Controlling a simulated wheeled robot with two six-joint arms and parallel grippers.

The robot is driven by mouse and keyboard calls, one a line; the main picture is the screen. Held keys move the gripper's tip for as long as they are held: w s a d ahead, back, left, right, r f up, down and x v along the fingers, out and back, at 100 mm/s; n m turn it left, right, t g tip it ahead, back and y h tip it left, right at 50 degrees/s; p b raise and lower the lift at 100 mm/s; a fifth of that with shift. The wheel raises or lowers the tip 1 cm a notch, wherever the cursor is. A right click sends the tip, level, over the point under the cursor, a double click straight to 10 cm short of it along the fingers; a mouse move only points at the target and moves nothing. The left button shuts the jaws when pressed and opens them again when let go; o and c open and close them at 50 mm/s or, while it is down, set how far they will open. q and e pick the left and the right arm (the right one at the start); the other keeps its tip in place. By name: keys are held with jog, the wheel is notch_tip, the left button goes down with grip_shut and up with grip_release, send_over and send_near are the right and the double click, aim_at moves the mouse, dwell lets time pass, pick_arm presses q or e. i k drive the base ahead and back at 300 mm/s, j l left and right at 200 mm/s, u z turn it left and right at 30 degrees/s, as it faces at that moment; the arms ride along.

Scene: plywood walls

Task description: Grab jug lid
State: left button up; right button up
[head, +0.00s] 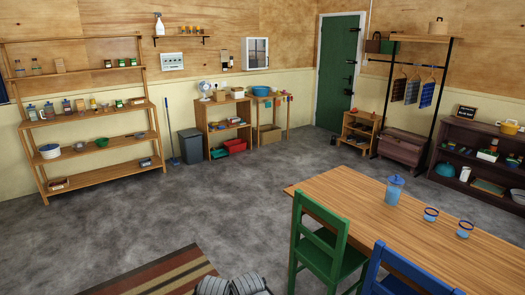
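A blue jug (393,193) stands upright on the wooden table at the right. Its blue lid (396,180) appears to sit on top of the jug. The jug is small in the picture, so how the lid is seated cannot be made out. Neither of my grippers can be seen in the head view, and the table is some distance off.
Two blue-rimmed cups (430,214) stand right of the jug on the table (345,182). A green chair (325,245) and a blue chair (400,275) stand at its near side. Grey floor (200,215) is open to the left, with a striped rug (165,275) in front.

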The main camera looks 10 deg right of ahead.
aim_at(396, 179)
jog(key=i+j+z, duration=0.3)
jog(key=i, duration=0.15)
jog(key=i+j+z, duration=0.15)
jog(key=i+z, duration=0.15)
jog(key=i, duration=0.15)
jog(key=i+j+z, duration=0.15)
jog(key=z, duration=0.35)
jog(key=i+j+z, duration=0.25)
jog(key=z, duration=0.2)
jog(key=i+j+z, duration=0.15)
jog(key=j+z, duration=0.35)
jog(key=i+j+z, duration=0.1)
jog(key=j+z, duration=0.15)
jog(key=z, duration=0.25)
jog(key=i+j+z, duration=0.1)
jog(key=j+z, duration=0.75)
jog(key=j, duration=0.15)
jog(key=j+z, duration=0.4)
jog(key=i+j, duration=0.15)
jog(key=j, duration=0.15)
jog(key=i+j, duration=0.2)
